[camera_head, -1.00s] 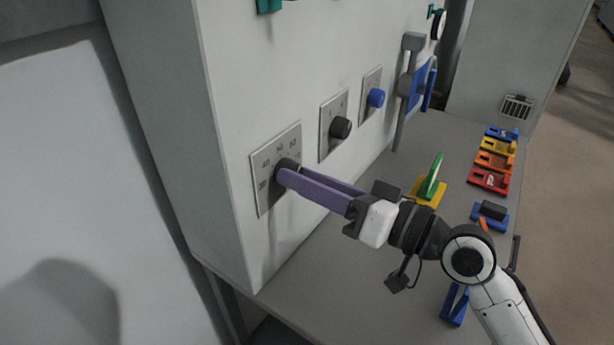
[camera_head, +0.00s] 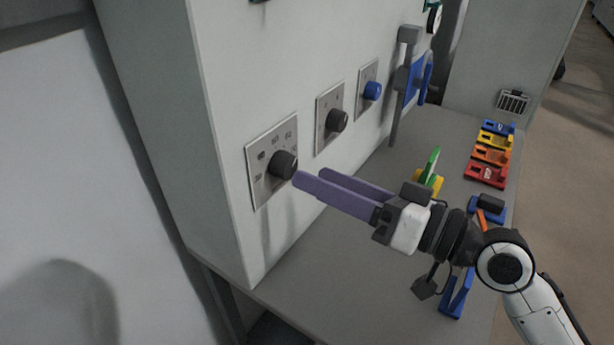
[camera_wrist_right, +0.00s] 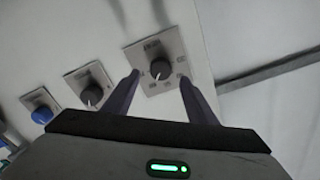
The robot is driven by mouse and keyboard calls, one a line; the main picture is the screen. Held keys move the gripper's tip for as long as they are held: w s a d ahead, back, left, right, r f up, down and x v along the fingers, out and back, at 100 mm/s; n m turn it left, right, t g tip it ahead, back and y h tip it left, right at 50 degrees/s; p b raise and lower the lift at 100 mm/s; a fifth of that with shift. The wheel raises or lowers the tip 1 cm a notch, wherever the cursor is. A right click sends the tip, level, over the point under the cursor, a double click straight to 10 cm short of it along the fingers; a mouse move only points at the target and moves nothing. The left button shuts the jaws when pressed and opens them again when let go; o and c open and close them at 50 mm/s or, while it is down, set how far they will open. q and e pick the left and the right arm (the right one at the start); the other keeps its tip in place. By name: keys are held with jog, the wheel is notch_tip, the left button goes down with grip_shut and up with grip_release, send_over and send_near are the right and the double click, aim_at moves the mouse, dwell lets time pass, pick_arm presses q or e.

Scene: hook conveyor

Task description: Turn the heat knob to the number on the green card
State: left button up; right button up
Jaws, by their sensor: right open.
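The nearest black knob (camera_head: 283,165) sits on a numbered plate (camera_head: 262,190) on the pale cabinet wall; its numbers are too small to read surely. It also shows in the right wrist view (camera_wrist_right: 160,69), beyond and between my fingertips. My right gripper (camera_head: 314,177) is open and empty, its purple fingers just off the knob and apart from it. The gripper also shows in the right wrist view (camera_wrist_right: 160,78). A green card (camera_head: 431,164) stands upright in a yellow holder (camera_head: 437,184) on the table; I see it nearly edge-on, so its number cannot be read. My left gripper is out of view.
A second black knob (camera_head: 336,120) and a blue knob (camera_head: 372,91) are farther along the wall. A grey bar with a blue part (camera_head: 413,84) is beyond them. Several coloured blocks (camera_head: 487,174) line the table's right side. The table (camera_head: 345,270) is clear near the front.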

jog(key=b+v, duration=0.1)
jog(key=v, duration=0.5)
jog(key=shift+b, duration=0.3)
jog(key=shift+s, duration=0.1)
